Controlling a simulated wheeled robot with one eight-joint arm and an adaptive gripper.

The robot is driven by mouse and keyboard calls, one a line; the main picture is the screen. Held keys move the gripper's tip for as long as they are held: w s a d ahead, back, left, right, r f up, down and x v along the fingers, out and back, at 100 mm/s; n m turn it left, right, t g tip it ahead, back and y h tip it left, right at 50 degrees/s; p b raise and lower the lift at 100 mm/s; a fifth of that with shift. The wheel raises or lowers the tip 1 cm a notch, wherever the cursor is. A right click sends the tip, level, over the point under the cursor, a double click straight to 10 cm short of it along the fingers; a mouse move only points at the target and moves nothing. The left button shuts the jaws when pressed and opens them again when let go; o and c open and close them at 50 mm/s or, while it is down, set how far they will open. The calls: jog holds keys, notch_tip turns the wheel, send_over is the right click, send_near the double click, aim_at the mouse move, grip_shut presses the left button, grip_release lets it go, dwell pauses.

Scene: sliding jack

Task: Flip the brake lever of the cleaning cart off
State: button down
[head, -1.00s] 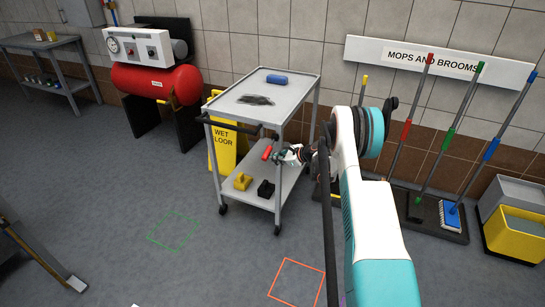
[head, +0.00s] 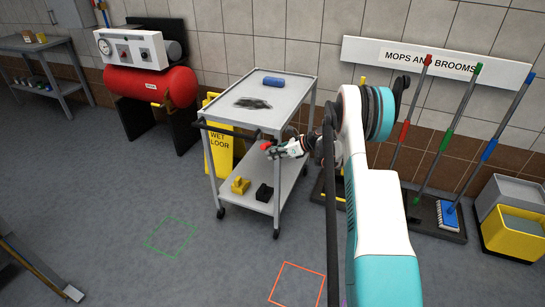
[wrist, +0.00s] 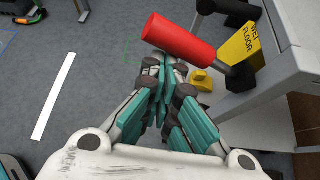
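The cleaning cart (head: 290,92) is a grey two-shelf trolley in the middle of the head view. Its brake lever has a red cylindrical grip (head: 265,145), seen at the cart's near side between the shelves. In the wrist view the red grip (wrist: 178,38) runs from a black mount at right toward the upper left. My gripper (wrist: 163,62) has its fingers drawn together with nothing visible between them. Its tips are just below the red grip in the picture; I cannot tell whether they touch. In the head view my gripper (head: 274,152) partly overlaps the lever.
A yellow wet floor sign (head: 222,152) stands at the cart's left. The lower shelf carries a yellow object (head: 240,185) and a black one (head: 264,192). A blue roll (head: 273,81) lies on top. Mops and brooms (head: 443,140) stand at right. The floor in front is clear.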

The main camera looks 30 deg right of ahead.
jog(key=shift+w+d+r, duration=0.1)
jog(key=shift+w+r, duration=0.05)
jog(key=shift+r, duration=0.15)
dwell(0.4)
jog(key=shift+f, duration=0.1)
jog(key=s+d+r, duration=0.1)
jog(key=s+d, duration=0.5)
jog(key=s, duration=0.1)
jog(key=shift+p, duration=0.45)
jog(key=shift+d+r, duration=0.1)
dwell(0.4)
